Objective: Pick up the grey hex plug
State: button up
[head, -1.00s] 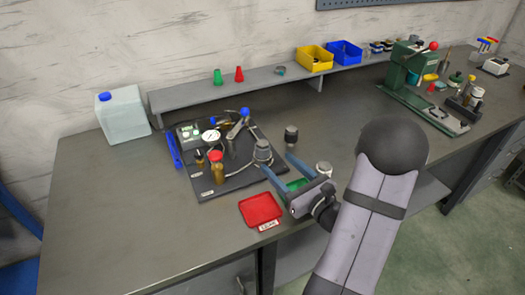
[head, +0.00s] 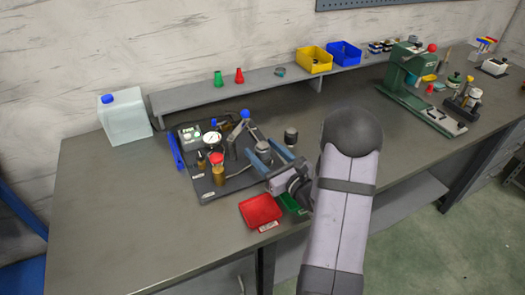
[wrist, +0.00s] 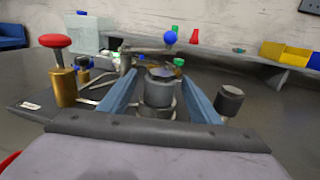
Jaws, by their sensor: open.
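The grey hex plug (head: 265,145) sits upright at the right end of the black base plate (head: 211,197). In the wrist view the plug (wrist: 159,88) stands between my gripper's two blue fingers, with a darker faceted top. My gripper (head: 268,152) is open, with one finger on each side of the plug; it also shows in the wrist view (wrist: 158,82). I cannot tell whether either finger touches the plug. The plug's lower part is partly hidden in the head view.
A dark-capped cylinder (wrist: 230,99) stands just right of my right finger. A brass post with a red knob (wrist: 62,75) is to the left. A blue-knobbed lever (wrist: 169,38) rises behind the plug. A red tray (head: 260,210) and a green tray (head: 290,204) lie in front.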

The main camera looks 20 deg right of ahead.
aim_at(263, 145)
jog(key=shift+w, duration=0.35)
jog(key=c, duration=1.3)
jog(key=shift+r, duration=0.15)
jog(key=shift+c, duration=0.2)
jog(key=shift+r, duration=4.9)
